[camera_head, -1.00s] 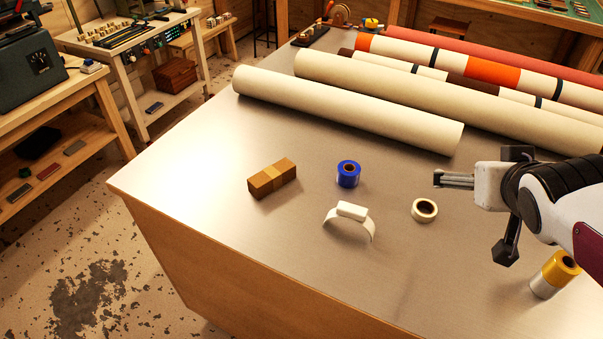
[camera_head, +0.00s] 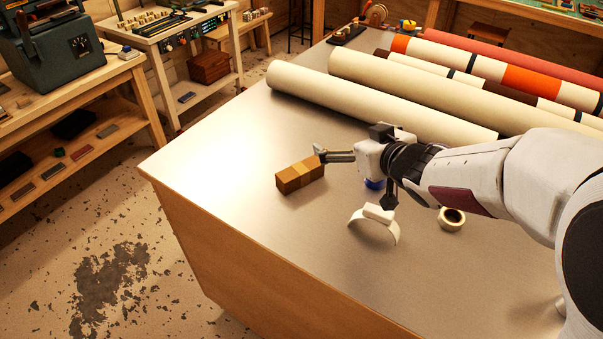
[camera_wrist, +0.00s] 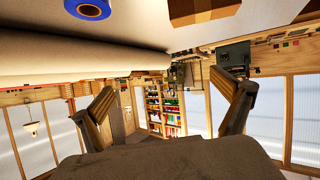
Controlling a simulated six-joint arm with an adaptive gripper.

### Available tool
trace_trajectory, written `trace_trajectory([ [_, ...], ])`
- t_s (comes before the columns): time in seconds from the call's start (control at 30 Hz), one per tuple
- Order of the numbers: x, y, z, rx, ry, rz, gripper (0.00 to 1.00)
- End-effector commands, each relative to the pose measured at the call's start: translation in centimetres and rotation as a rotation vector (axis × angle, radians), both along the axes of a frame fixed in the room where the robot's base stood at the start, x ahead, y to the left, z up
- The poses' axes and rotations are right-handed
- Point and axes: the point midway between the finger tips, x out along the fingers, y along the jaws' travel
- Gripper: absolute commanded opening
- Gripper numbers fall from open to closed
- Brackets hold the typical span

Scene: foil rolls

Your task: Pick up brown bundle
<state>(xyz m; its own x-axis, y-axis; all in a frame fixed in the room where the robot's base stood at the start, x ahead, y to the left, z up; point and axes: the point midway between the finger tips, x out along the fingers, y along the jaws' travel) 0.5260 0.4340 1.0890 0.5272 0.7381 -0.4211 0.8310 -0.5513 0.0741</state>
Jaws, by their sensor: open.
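The brown bundle (camera_head: 300,175) is a small block with a lighter band around its middle. It lies on the metal table left of the middle in the head view. My gripper (camera_head: 320,154) is open and empty at the bundle's right far end, close to it; I cannot tell if they touch. In the wrist view the bundle (camera_wrist: 203,10) shows at the top edge, partly cut off. There my gripper's two fingers (camera_wrist: 170,105) stand wide apart with nothing between them.
A blue roll (camera_head: 374,184) is mostly hidden behind my wrist. A white curved piece (camera_head: 375,222) and a cream tape roll (camera_head: 451,219) lie nearby. Long cream rolls (camera_head: 380,102) lie behind. The table (camera_head: 215,165) is clear left of the bundle.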

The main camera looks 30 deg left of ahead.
Motion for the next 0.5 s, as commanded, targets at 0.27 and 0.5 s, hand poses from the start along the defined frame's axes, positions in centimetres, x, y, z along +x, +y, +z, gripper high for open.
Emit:
trace_trajectory([
  [0.27, -3.7, 6.8, -3.3, 0.058, 0.036, 0.184, 1.0],
  [0.5, -4.7, 8.0, -4.0, 0.073, 0.047, 0.224, 1.0],
])
